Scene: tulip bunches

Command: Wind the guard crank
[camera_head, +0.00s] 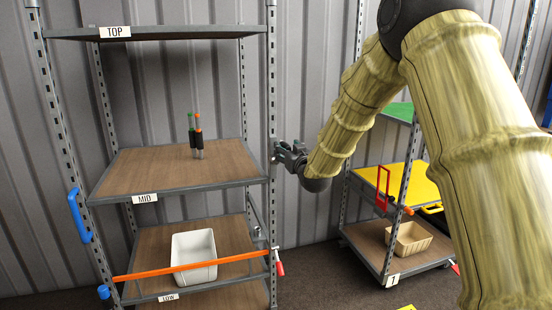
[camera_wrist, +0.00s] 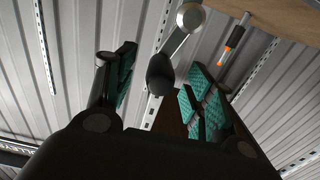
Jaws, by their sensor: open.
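The crank is a metal arm with a round hub and a dark knob; in the wrist view its arm (camera_wrist: 180,42) comes in from the top centre. Its dark knob (camera_wrist: 160,74) shows between my two teal-padded fingers. My gripper (camera_wrist: 160,88) is open, and I cannot tell whether a pad touches the knob. In the head view my gripper (camera_head: 287,155) is at the right post of the left rack, level with the MID shelf. The crank is hard to make out there. An orange guard bar (camera_head: 190,269) runs across the front of the LOW shelf.
Thin orange-and-green-tipped items (camera_head: 196,136) stand on the MID shelf (camera_head: 125,170). A white bin (camera_head: 194,245) sits on the LOW shelf behind the bar. A second rack with a yellow shelf (camera_head: 405,184) and tan bin (camera_head: 408,239) stands right, partly behind my arm.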

